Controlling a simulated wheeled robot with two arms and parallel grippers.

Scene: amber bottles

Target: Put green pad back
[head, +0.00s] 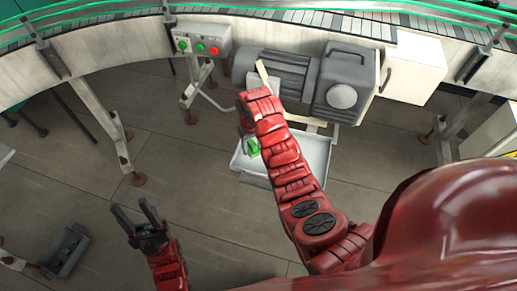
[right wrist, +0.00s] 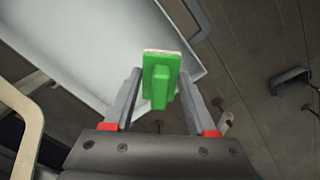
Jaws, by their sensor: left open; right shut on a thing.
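The green pad (head: 253,147) is a small green block with a handle and a pale face, partly hidden by my right arm in the head view. In the right wrist view the pad (right wrist: 160,82) sits between the fingers of my right gripper (right wrist: 160,74), which is shut on it. In the head view my right gripper (head: 246,138) holds the pad over the left side of a pale tray (head: 246,168). The tray also shows beyond the pad in the right wrist view (right wrist: 85,45). My left gripper (head: 137,216) is open and empty, above the floor at lower left.
A grey motor (head: 280,72) stands behind the tray, under the curved conveyor (head: 110,32). A button box (head: 202,40) is on a stand left of the motor. A white box (head: 412,68) is to the right. A dark grey object (head: 65,250) lies at lower left.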

